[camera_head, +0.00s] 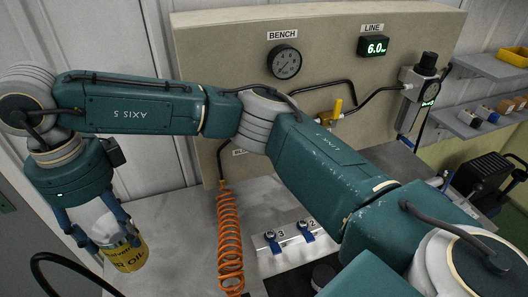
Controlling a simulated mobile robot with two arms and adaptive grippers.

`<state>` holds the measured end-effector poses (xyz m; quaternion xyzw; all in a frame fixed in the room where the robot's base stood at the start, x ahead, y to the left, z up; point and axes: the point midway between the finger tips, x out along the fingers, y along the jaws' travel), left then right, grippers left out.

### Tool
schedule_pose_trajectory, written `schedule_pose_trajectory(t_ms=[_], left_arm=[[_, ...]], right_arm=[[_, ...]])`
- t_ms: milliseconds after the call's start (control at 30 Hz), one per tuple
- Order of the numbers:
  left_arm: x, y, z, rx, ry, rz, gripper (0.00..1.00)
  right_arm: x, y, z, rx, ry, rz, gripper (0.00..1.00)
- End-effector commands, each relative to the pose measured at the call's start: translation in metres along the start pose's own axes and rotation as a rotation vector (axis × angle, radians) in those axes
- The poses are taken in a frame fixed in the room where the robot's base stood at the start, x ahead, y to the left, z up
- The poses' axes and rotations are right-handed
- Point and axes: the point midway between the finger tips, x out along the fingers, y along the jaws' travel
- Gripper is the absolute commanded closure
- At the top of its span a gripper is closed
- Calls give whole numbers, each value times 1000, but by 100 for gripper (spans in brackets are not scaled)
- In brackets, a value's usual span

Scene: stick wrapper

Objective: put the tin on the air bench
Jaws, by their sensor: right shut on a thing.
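The tin (126,258) is yellow below with dark lettering that reads "OIL", and pale above. It is at the lower left. My right arm reaches across the picture, and my right gripper (108,240) points down with its blue fingers shut around the tin's sides. The air bench has a grey metal top (175,238) and an upright beige panel (225,70) behind it. The tin shows against the left end of the top; I cannot tell whether it touches it. My left gripper is not in view.
A coiled orange hose (229,240) hangs down to the bench top. A plate with blue-levered valves (306,236) lies right of it. The panel carries a gauge (284,62) and a yellow-handled valve (337,108). Bare top shows between tin and hose.

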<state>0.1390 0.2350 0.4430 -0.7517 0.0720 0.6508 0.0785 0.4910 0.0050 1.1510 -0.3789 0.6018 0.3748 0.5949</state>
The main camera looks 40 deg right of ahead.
Motion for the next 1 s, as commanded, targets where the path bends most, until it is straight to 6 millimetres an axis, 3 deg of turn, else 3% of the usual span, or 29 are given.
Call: schedule_pose_trajectory(t_ms=[200,367,467,767,1000], left_arm=[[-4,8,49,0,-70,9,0],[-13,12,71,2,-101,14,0],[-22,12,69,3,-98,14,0],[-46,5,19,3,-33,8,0],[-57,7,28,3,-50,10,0]], right_arm=[[-2,0,1,7,0,0,84],[12,1,0,6,2,4,84],[34,1,0,7,4,5,84],[111,3,0,6,3,5,84],[151,2,2,5,0,2,84]])
